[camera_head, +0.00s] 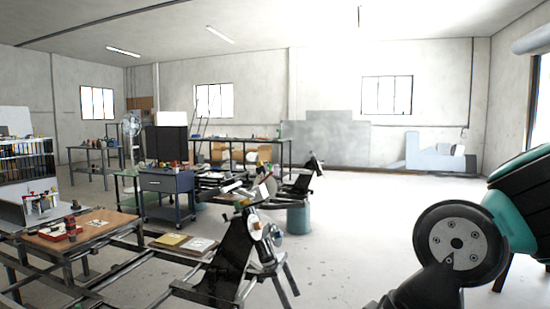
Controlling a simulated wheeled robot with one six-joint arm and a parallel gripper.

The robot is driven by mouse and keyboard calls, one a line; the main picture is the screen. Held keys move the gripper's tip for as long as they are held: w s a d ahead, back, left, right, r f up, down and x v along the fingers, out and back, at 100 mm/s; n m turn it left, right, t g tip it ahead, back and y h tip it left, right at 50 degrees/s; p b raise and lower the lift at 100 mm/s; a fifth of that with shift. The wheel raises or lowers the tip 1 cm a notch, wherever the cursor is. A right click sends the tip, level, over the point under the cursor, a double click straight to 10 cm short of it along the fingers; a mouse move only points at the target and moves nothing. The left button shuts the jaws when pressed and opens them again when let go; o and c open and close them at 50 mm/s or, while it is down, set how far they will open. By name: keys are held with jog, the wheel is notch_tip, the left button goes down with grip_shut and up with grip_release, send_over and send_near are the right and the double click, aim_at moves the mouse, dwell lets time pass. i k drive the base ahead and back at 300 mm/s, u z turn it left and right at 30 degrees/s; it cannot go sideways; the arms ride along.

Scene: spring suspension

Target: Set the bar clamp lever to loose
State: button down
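I cannot pick out a bar clamp or its lever with certainty. A black stand-like assembly (235,260) with metallic and white parts at its top is at the lower middle, in front of me. Small parts on it are too small to tell apart, so no lever position can be read. My arm (460,245), with a round grey joint cap and a teal link, shows at the lower right. My gripper is not in view.
A metal frame (128,272) with a wooden board (105,226) and a red tray (62,233) is at the lower left. A blue-grey cart (167,208) stands behind it, beside a teal drum (298,219). The floor (370,225) right of the middle is clear.

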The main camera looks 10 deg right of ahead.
aim_at(273, 172)
jog(key=z, duration=0.8)
jog(key=i, duration=0.9)
jog(key=z, duration=0.6)
jog(key=i, duration=0.7)
jog(key=u, duration=0.85)
jog(key=i, duration=0.8)
jog(key=u, duration=0.8)
